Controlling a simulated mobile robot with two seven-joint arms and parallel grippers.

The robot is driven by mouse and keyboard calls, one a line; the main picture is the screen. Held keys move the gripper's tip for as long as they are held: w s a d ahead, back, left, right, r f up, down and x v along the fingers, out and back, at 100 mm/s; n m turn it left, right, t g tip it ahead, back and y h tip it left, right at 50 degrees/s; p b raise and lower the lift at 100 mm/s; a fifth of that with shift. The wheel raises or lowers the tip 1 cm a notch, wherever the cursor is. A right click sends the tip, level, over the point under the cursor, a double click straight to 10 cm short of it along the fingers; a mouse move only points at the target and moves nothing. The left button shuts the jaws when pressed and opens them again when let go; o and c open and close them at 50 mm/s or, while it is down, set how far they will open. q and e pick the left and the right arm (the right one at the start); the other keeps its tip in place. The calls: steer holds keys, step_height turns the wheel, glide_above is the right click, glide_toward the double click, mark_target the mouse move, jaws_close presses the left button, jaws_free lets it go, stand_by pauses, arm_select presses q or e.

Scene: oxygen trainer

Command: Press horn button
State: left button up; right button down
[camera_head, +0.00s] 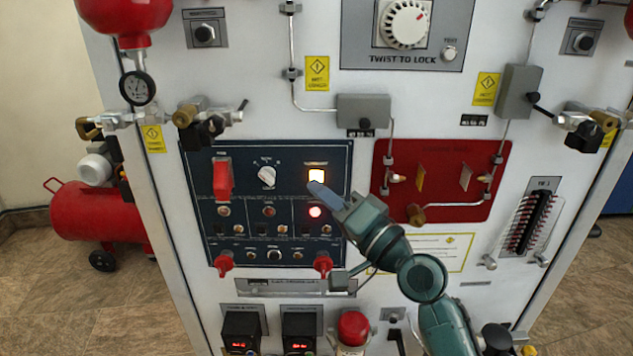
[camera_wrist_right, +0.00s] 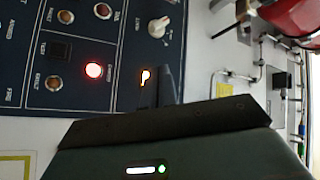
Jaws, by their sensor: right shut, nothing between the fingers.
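A dark blue control panel (camera_head: 290,160) on the white front carries buttons, a knob and lamps. Its small labels are too blurred to read, so I cannot tell which control is marked horn. A square button (camera_head: 317,175) glows yellow-white at the panel's upper right; it also shows in the right wrist view (camera_wrist_right: 145,76), partly covered by my fingers. Below it a round red lamp (camera_head: 315,212) is lit. My right gripper (camera_head: 318,191) is shut and empty, its tips just below the square button; I cannot tell whether they touch. My left gripper is not in view.
A red switch cover (camera_head: 223,179) and a white rotary knob (camera_head: 266,176) sit left on the panel. A red plate (camera_head: 440,160) with valves and pipes is to the right. Two red-capped knobs (camera_head: 224,264) (camera_head: 323,264) stick out below.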

steer(key=shift+w, duration=0.3)
stand_by(0.6)
stand_by(1.2)
steer(key=shift+w, duration=0.4)
steer(key=shift+w+b, duration=0.4)
stand_by(0.5)
steer(key=shift+s, duration=0.15)
steer(key=shift+s+p, duration=0.35)
steer(key=shift+s, duration=0.3)
